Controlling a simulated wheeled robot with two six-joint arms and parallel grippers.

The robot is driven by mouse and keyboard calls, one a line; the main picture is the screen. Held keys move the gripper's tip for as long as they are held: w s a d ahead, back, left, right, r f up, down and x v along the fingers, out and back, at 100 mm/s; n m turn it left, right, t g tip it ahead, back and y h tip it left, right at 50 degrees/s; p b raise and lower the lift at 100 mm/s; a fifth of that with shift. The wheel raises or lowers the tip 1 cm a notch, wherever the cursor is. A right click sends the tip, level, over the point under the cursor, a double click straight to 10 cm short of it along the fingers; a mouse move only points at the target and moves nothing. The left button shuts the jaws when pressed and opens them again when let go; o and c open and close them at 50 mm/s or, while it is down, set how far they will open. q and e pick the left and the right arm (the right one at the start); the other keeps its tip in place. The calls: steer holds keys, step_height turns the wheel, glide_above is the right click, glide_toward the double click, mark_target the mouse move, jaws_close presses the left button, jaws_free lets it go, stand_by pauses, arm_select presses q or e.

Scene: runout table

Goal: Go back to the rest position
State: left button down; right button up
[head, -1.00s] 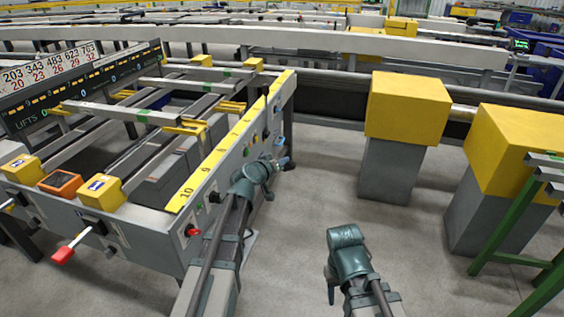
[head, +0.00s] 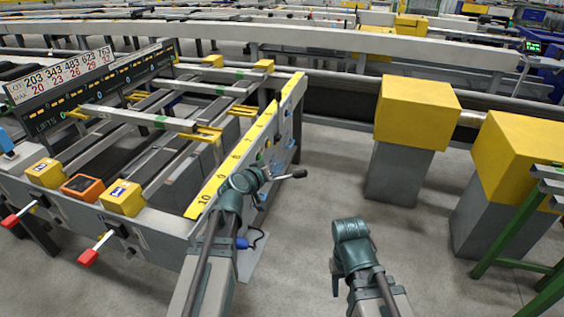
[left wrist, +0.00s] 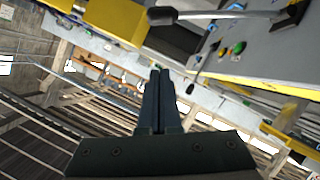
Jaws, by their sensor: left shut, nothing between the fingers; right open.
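My left gripper (head: 268,172) is at the end panel of the runout table (head: 165,222), near the yellow numbered strip (head: 238,150). Its fingers are hard to make out in the head view. In the left wrist view its two dark fingers (left wrist: 158,100) are shut together with nothing between them. A lever with a black knob (head: 299,174) shows just right of it; the black-knobbed lever (left wrist: 165,15) also shows beyond the fingertips in the left wrist view, apart from them. My right gripper (head: 340,285) hangs low over bare floor; its fingers are mostly hidden by its wrist.
Red-handled levers (head: 88,257) stick out of the table's near side. Yellow-topped grey pedestals (head: 418,110) and a green frame (head: 515,230) stand to the right. The floor (head: 300,260) between table and pedestals is clear.

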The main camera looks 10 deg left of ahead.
arm_select(q)
steer(key=s+d+f+m+g+h, duration=0.1)
steer(key=s+d+f+m+g, duration=0.4)
steer(key=s+d+f+g, duration=0.6)
steer(key=s+d+f+m+g+y, duration=0.1)
steer(key=s+f+y, duration=0.15)
steer(key=s, duration=0.65)
steer(key=s+d+f+m+g+y, duration=0.15)
steer(key=s+y, duration=0.25)
steer(key=s, duration=0.4)
step_height(320, 180, up, 16)
steer(key=p, duration=1.5)
steer(key=shift+w+a+p, duration=0.2)
steer(key=shift+a+p, duration=0.1)
steer(key=shift+n, duration=0.25)
